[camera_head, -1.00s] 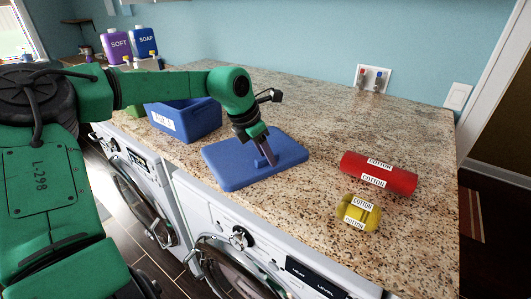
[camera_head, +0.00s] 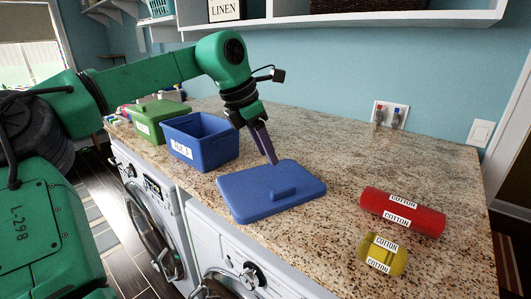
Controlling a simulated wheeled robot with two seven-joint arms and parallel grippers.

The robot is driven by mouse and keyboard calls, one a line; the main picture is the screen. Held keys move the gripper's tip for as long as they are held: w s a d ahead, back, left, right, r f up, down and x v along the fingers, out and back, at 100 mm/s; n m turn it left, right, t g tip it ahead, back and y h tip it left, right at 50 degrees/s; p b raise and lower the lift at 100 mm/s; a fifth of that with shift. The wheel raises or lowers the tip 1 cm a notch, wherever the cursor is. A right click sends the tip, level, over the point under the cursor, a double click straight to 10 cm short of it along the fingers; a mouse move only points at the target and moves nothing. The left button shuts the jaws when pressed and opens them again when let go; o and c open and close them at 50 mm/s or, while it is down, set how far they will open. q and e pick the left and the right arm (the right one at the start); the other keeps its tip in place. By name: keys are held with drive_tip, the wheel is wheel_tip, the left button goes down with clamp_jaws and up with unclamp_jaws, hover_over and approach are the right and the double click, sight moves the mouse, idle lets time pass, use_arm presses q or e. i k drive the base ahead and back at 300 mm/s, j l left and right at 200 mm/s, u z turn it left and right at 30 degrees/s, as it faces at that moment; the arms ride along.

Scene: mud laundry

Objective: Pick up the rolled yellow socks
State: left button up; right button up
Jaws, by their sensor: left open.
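The rolled yellow socks (camera_head: 383,255) lie on the granite counter at the front right, with white COTTON labels on them. My left gripper (camera_head: 272,160) points down above the far edge of a flat blue lid, well to the left of and behind the yellow socks. It is open, and nothing shows between its fingers. My right gripper does not show.
A red COTTON roll (camera_head: 403,211) lies just behind the yellow socks. The blue lid (camera_head: 243,202) with a raised handle lies mid-counter. An open blue bin (camera_head: 219,152) and a green lidded bin (camera_head: 151,128) stand left. The counter's front edge drops beside washing machines (camera_head: 211,237).

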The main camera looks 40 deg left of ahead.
sight(378, 251)
drive_tip(key=k, duration=1)
